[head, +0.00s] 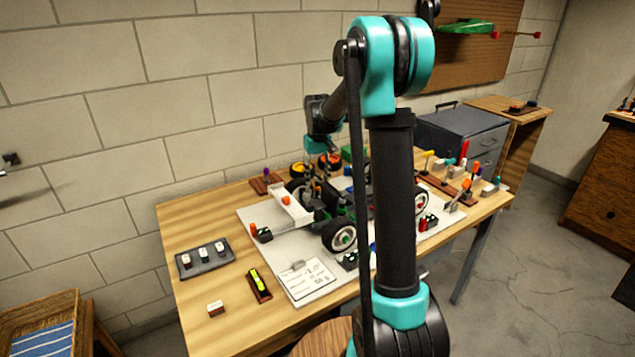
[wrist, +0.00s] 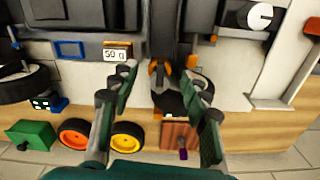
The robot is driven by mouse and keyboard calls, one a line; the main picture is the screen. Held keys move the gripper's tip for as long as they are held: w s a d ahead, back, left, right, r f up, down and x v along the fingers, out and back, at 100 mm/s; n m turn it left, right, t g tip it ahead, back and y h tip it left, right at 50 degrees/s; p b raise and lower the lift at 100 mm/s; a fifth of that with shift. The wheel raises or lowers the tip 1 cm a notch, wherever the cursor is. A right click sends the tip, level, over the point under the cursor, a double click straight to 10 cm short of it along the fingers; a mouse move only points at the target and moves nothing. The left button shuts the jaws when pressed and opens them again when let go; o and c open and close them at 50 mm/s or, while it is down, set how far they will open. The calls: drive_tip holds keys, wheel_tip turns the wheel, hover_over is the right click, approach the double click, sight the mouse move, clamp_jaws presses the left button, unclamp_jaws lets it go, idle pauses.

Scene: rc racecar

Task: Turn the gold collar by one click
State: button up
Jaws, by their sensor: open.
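In the wrist view an orange-gold ring-shaped part (wrist: 158,67), which looks like the gold collar, sits on a dark shaft of the racecar. My gripper (wrist: 161,78) is open, with one finger on each side of this part and a visible gap to each. The fingers do not appear to touch it, but I cannot tell their height relative to it. In the head view the racecar (head: 343,235) stands on a pale board on the table. My gripper's end is small there, above the car, and the collar cannot be made out behind my arm.
A block marked 50 g (wrist: 117,51) lies left of the fingers. A green box (wrist: 31,134), a red-orange wheel (wrist: 77,132) and a yellow-orange wheel (wrist: 127,136) are near the table edge. The table's (head: 185,318) front left has bare wood.

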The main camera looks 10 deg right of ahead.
wheel_tip(320, 180, up, 10)
drive_tip(key=shift+f, duration=0.1)
idle(0.4)
